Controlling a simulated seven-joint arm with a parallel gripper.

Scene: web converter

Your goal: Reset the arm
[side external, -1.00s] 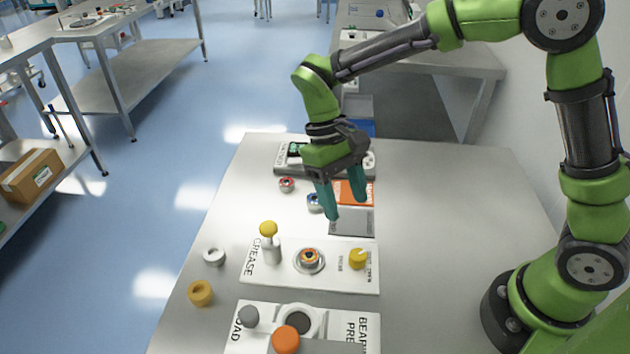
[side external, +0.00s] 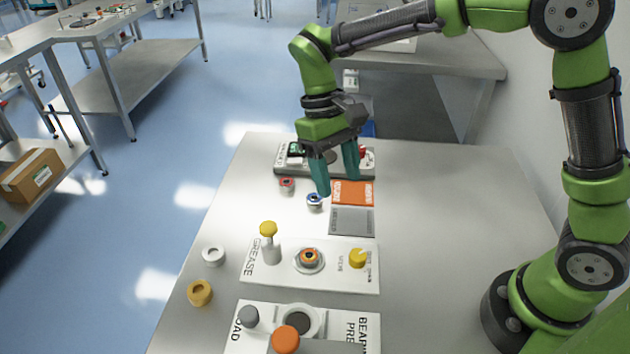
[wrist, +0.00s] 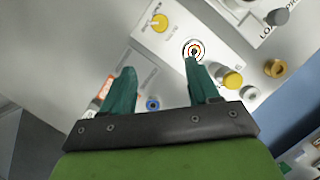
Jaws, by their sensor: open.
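My gripper (side external: 336,180) is open and empty, with its teal fingers apart and pointing down above the table. In the side external view it hangs over the far part of the table, in front of the grey device and above the orange and grey pads. In the wrist view my gripper (wrist: 162,92) shows both fingers spread, with nothing between them but the table and a blue-ringed part lower down. My arm reaches in from the right, with the upper links raised.
A white grease panel (side external: 350,278) holds a yellow-topped lever (side external: 268,230), a ringed bearing (side external: 309,258) and a yellow knob (side external: 357,258). The bearing press panel (side external: 262,333) lies nearer. Small blue (side external: 314,201) and red (side external: 287,185) parts stand near my fingers. The table's right side (side external: 450,220) is clear.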

